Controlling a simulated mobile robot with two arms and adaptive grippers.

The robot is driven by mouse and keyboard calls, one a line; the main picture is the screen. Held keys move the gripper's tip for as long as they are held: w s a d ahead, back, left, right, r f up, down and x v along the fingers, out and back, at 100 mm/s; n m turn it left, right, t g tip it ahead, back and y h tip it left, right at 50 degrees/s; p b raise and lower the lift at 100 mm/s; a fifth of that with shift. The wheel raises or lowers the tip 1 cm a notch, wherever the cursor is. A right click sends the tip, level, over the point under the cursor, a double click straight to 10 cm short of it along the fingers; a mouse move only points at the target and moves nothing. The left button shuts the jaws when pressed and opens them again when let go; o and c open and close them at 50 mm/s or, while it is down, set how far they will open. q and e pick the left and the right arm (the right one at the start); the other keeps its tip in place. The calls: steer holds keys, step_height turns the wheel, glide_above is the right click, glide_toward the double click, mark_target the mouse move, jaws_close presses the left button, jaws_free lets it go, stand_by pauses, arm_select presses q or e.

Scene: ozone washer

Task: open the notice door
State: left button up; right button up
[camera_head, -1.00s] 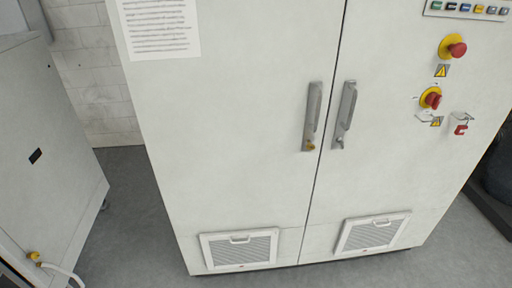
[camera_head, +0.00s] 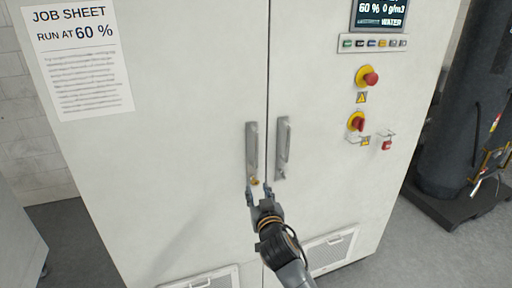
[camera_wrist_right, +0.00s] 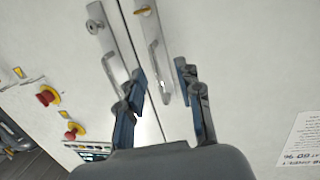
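The notice door (camera_head: 170,180) is the left door of a white cabinet and carries a printed job sheet (camera_head: 78,60). It is shut, with a thin seam between it and the right door. Its grey upright handle (camera_head: 251,145) has a brass lock at its lower end. My right gripper (camera_head: 258,187) is open at the lower end of this handle. In the right wrist view, the notice-door handle (camera_wrist_right: 158,58) points into the gap between the open fingers (camera_wrist_right: 161,82); I cannot tell whether they touch it. My left gripper is not in view.
The right door has its own handle (camera_head: 283,148) close beside the seam. A red emergency button (camera_head: 370,79), a red rotary switch (camera_head: 357,122) and a display (camera_head: 381,14) are on the right door. A dark tank (camera_head: 460,110) stands at the right.

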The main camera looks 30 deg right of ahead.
steer(key=m+t+h, duration=0.1)
glide_toward(257, 151)
steer(key=v, duration=0.3)
steer(key=p+x, duration=0.3)
steer(key=x, duration=0.9)
steer(key=shift+w+p, duration=0.35)
steer(key=shift+p, duration=0.05)
steer(key=shift+w+d, duration=0.3)
steer(key=shift+w, duration=0.2)
steer(key=shift+c, duration=0.2)
jaws_close()
